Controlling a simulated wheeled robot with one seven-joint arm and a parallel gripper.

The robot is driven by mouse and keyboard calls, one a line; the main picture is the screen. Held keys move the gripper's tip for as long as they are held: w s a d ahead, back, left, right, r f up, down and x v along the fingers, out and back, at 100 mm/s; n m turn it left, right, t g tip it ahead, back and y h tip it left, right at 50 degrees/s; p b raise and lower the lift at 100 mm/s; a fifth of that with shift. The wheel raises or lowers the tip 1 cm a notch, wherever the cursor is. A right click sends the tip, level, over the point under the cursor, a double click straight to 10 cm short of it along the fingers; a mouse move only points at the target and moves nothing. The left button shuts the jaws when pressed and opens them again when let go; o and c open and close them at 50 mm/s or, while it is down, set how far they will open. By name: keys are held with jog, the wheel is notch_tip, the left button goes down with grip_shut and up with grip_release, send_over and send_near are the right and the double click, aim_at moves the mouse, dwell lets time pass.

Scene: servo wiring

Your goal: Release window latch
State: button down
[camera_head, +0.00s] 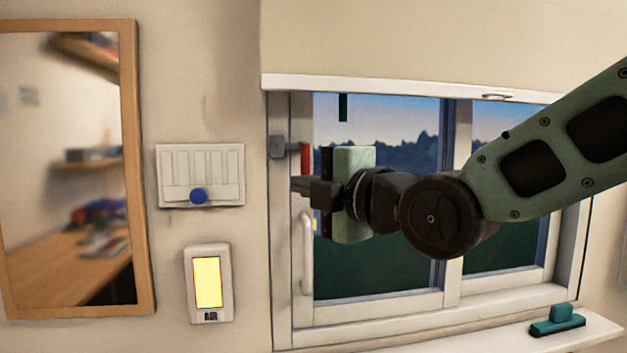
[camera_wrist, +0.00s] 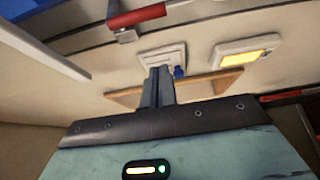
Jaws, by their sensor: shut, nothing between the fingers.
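The window latch (camera_head: 305,158) has a red grip and a grey mount on the left side of the window frame. In the wrist view the red latch (camera_wrist: 137,17) lies across the top of the picture, apart from the fingers. My gripper (camera_head: 297,186) points left, just below the latch in the head view, in front of the window's left frame. Its fingers are shut together and empty; the wrist view shows the closed fingertips (camera_wrist: 160,72) too. Contact between fingers and latch does not show. My gripper's body hides part of the window behind it.
A white vertical handle (camera_head: 307,252) is below my gripper. A slider panel with a blue knob (camera_head: 198,196), a lit yellow panel (camera_head: 208,283) and a wood-framed mirror (camera_head: 128,170) are left. A blind (camera_head: 430,45) hangs above. A teal object (camera_head: 557,320) lies on the sill.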

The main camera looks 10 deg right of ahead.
aim_at(303, 166)
jog(key=w+p, duration=0.4)
jog(key=w, duration=0.3)
jog(key=shift+d, duration=0.2)
